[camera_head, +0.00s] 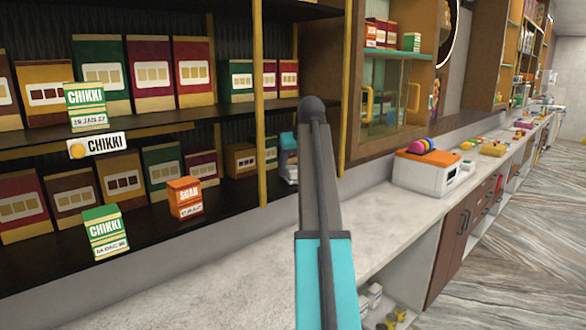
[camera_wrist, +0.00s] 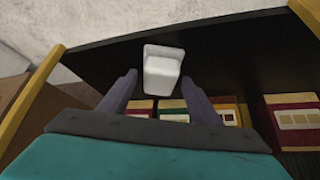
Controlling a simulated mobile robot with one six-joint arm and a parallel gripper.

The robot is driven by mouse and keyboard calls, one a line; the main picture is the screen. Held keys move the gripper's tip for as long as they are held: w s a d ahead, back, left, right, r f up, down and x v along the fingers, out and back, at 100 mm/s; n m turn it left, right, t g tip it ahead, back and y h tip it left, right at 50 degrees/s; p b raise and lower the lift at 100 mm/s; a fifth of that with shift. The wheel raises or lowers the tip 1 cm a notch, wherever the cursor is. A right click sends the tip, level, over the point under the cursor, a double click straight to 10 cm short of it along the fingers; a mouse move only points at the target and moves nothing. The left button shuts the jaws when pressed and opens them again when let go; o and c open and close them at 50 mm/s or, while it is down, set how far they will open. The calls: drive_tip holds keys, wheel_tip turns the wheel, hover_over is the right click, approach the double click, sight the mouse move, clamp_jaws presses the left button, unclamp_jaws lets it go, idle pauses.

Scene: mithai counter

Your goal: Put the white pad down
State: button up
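A small white pad (camera_wrist: 163,67) shows in the wrist view, in front of a dark shelf surface. My gripper (camera_wrist: 158,82) has its two grey fingers apart, one at each side of the pad's lower end. A narrow dark gap shows at the left finger; the right fingertip is close to the pad's edge, and I cannot tell if it touches. I cannot tell whether the pad rests on anything.
Dark shelves (camera_head: 182,112) hold several sweet boxes. An orange box (camera_head: 185,198) and a green-and-white CHIKKI box (camera_head: 105,232) stand at the lower shelf's front. A pale counter (camera_head: 385,225) runs right, bearing an orange-topped white machine (camera_head: 427,174). Boxes (camera_wrist: 290,120) also show in the wrist view.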

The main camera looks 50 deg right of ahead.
drive_tip(key=shift+r, duration=0.15)
drive_tip(key=b+v, duration=0.2)
drive_tip(key=v, duration=1)
drive_tip(key=shift+b, duration=0.3)
drive_tip(key=shift+s, duration=0.1)
idle(0.6)
